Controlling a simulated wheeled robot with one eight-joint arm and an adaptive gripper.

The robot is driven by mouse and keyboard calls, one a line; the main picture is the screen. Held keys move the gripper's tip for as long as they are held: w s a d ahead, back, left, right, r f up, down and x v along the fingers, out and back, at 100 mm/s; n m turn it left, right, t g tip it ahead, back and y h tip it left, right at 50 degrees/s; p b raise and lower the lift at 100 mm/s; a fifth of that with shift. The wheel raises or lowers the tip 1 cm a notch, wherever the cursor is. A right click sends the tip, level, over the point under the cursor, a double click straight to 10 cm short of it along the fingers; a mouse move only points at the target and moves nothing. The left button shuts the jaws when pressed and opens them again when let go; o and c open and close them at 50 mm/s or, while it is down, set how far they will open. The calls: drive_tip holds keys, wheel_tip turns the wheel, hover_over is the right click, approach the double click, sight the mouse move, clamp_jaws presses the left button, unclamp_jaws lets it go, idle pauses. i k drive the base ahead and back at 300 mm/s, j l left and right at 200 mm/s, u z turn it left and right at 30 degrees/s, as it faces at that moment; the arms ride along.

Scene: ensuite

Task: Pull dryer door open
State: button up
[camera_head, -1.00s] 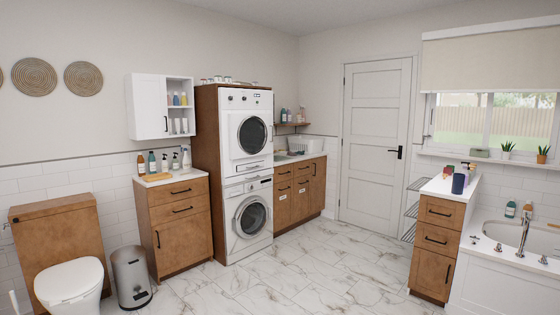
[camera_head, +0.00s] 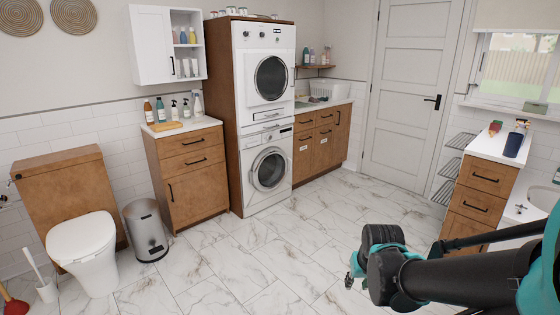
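Two white front-loading machines stand stacked in a wooden cabinet at the middle of the view. The upper one, seemingly the dryer (camera_head: 266,37), has a round dark-glass door (camera_head: 271,79) that is shut. The lower machine (camera_head: 267,198) has a round silver-rimmed door (camera_head: 269,169), also shut. My gripper (camera_head: 352,274) shows only as a small part beyond my dark wrist at the lower right. It is over the floor, well apart from both machines. Its fingers are mostly hidden, so I cannot tell open from shut.
A wooden drawer cabinet (camera_head: 188,183), a steel bin (camera_head: 146,229) and a toilet (camera_head: 84,250) stand left of the machines. A drawer unit (camera_head: 474,193) stands at the right. The marble floor (camera_head: 230,265) before the machines is clear.

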sight(268, 77)
drive_tip(key=i+u, duration=0.4)
drive_tip(key=i, duration=1.3)
drive_tip(key=j, duration=0.1)
